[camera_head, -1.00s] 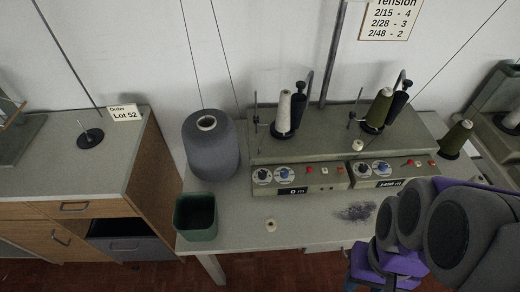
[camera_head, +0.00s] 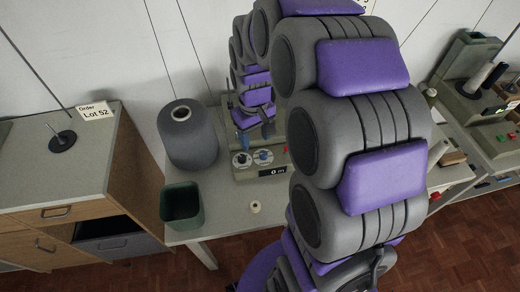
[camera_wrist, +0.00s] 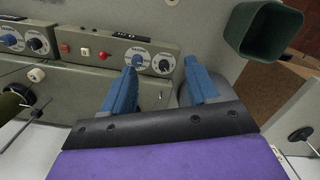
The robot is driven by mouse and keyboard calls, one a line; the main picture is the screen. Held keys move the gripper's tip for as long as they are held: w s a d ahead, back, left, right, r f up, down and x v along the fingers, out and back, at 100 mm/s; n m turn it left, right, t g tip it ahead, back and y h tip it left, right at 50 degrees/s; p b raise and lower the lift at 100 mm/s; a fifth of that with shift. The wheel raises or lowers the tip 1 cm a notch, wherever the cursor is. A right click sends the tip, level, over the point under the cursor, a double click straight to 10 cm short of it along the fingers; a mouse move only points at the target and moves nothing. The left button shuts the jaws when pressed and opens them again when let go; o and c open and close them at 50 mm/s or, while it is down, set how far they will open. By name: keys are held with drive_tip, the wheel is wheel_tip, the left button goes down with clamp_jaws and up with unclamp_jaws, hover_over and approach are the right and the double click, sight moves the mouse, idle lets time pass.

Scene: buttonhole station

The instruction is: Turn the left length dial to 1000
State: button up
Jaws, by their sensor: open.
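The left winding unit has two dials on its front panel. The unit's display (camera_head: 273,171) reads 0 m. My gripper (camera_head: 254,131) is open and empty above the panel. In the wrist view its blue fingertips (camera_wrist: 161,66) straddle the black-and-white dial, the left one beside the blue-faced dial. I cannot tell whether they touch.
A large grey yarn cone (camera_head: 188,140) and a green bin (camera_head: 181,206) stand left of the unit. A small white spool (camera_head: 255,207) lies on the table in front. A red button (camera_wrist: 86,52) is on the same panel. My arm hides the right unit in the head view.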

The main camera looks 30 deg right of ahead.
hover_over(263, 153)
wheel_tip(263, 153, down, 5)
drive_tip(key=shift+t, duration=0.3)
wheel_tip(263, 153, down, 17)
drive_tip(key=b, duration=0.3)
drive_tip(key=shift+s+f, duration=0.1)
drive_tip(key=shift+f, duration=0.05)
drive_tip(key=shift+c, duration=0.7)
drive_tip(key=c, duration=0.9)
